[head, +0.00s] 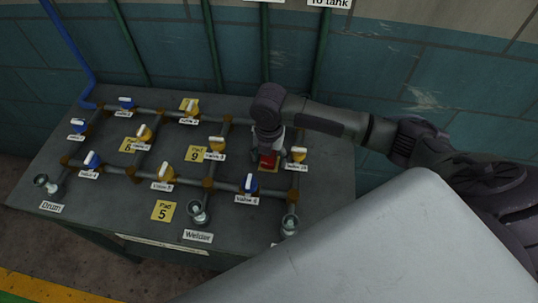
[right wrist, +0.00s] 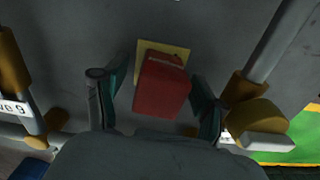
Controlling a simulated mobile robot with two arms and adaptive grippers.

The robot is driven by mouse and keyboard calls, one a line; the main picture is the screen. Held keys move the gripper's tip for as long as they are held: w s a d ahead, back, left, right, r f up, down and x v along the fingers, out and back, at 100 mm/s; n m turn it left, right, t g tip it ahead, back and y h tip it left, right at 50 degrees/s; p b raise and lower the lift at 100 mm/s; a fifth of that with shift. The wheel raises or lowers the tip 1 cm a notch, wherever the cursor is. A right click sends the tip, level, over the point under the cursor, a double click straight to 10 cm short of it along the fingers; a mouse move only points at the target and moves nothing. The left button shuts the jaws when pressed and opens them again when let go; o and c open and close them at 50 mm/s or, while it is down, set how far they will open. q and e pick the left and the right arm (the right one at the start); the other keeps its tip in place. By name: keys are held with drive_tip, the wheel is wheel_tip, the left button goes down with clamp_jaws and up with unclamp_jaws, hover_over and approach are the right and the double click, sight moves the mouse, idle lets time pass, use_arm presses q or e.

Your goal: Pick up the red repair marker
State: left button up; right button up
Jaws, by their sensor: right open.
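The red repair marker (head: 268,160) is a small red block on a yellow pad on the grey table. In the right wrist view the red marker (right wrist: 162,88) stands between my two fingers, with the yellow pad (right wrist: 150,47) showing behind it. My right gripper (head: 266,150) is over the marker, pointing down. In the right wrist view my right gripper (right wrist: 155,95) is open, one finger on each side of the marker, with gaps visible. My left gripper is in neither view.
Pipes with blue and yellow valves (head: 164,176) surround the marker on the table (head: 120,215). A yellow valve (right wrist: 258,120) is close to the right finger in the wrist view. Yellow pads (head: 163,211) lie between pipes. A tiled wall (head: 375,75) stands behind.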

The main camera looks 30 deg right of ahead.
drive_tip(key=c, duration=1.3)
